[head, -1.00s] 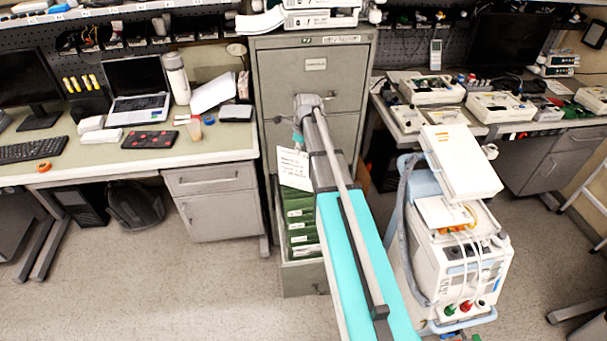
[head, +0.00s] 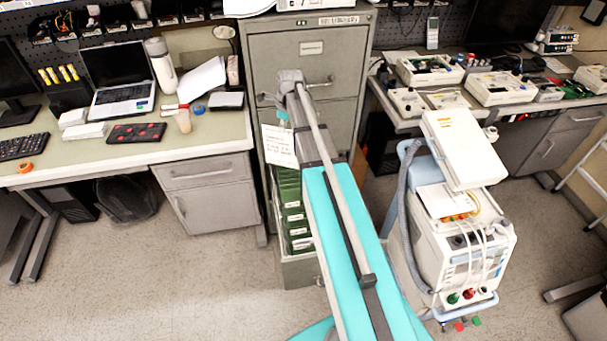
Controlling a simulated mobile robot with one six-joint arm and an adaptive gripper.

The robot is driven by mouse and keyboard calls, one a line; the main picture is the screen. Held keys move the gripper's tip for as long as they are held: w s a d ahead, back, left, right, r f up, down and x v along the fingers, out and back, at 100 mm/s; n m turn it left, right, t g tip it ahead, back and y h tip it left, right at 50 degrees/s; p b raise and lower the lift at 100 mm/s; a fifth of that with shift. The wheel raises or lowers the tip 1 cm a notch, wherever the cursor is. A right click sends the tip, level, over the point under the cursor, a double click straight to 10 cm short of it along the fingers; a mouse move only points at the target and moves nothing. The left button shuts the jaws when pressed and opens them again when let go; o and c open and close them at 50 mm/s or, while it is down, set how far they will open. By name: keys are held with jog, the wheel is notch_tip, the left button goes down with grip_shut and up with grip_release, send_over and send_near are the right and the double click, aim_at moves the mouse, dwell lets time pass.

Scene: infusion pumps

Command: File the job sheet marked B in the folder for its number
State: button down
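The job sheet (head: 279,147) is a white page with a few lines of print, too small to read. It hangs above the back part of an open cabinet drawer (head: 302,271). Green folders (head: 289,190) with white labels stand in a row in the drawer; their numbers are not legible. My gripper (head: 282,122) is at the sheet's top edge and appears shut on it, though its fingers are mostly hidden. My arm covers the right side of the drawer. The sheet's lower edge is close to the rear folders; I cannot tell whether it touches them.
The grey filing cabinet (head: 312,75) rises behind the drawer. A desk (head: 215,140) with a laptop (head: 122,85) stands to the left. A white medical machine on a cart (head: 465,255) stands close to the right of my arm. The floor at front left is clear.

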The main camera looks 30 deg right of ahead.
jog(key=shift+d, duration=0.2)
jog(key=shift+s+d+f+b, duration=0.25)
jog(key=shift+s+f+b, duration=0.1)
jog(key=shift+f+b, duration=0.35)
jog(key=s+d+f+n+b, duration=0.1)
jog(key=s+f+n+b, duration=0.2)
jog(key=f+b, duration=0.4)
jog(key=s+d+f+n+b, duration=0.2)
jog(key=s+f+b, duration=0.3)
jog(key=f+b, duration=0.3)
jog(key=shift+s+f+n+g+y+b, duration=0.25)
jog(key=shift+f+n+g+y+b, duration=0.05)
jog(key=shift+n+g, duration=0.1)
jog(key=shift+f, duration=0.25)
notch_tip(320, 180, down, 16)
jog(key=b, duration=1.6)
dwell(0.4)
jog(key=shift+f+b, duration=0.35)
jog(key=shift+b, duration=0.25)
dwell(1.0)
